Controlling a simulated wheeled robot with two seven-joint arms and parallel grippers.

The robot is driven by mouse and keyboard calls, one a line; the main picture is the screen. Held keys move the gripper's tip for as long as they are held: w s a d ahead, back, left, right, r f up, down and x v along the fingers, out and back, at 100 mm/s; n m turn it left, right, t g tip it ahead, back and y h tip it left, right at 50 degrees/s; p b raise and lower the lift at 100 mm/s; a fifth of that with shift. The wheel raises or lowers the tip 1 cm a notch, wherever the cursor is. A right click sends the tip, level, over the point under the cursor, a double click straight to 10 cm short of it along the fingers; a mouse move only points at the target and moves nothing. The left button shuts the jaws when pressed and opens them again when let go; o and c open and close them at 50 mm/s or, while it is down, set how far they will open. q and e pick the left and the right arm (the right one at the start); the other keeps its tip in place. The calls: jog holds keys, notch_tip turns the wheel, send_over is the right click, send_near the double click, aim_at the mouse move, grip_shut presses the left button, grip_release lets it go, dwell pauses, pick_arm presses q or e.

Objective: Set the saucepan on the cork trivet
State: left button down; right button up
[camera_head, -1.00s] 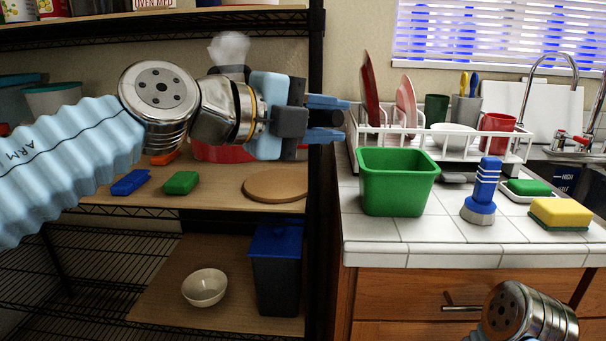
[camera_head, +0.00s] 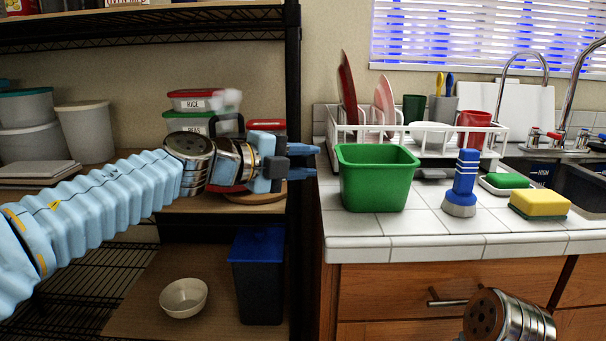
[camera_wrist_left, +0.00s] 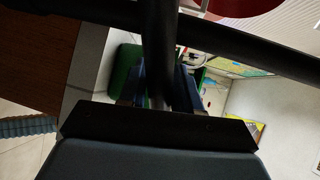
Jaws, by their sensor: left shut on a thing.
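The cork trivet (camera_head: 255,198) lies on the middle shelf at left, near the rack's post, partly covered by my left wrist. My left gripper (camera_head: 305,161) is in front of that post, above and slightly right of the trivet, pointing right. My right gripper is out of view; only a piece of my right arm shows at bottom right.
The black rack post (camera_head: 293,110) stands right at the gripper. Labelled red-lidded containers (camera_head: 192,103) stand behind my arm on the shelf. On the tiled counter (camera_head: 400,222) are a green bin (camera_head: 375,180), a blue brush (camera_head: 463,182) and a yellow sponge (camera_head: 540,203).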

pick_arm(q)
jog(key=shift+f, duration=0.45)
jog(key=shift+r, duration=0.1)
jog(key=c, duration=1.2)
grip_release()
jog(key=shift+f, duration=0.25)
jog(key=o, duration=0.4)
jog(key=shift+r, duration=0.1)
jog(key=v, duration=1.2)
jog(key=shift+s+r, duration=0.1)
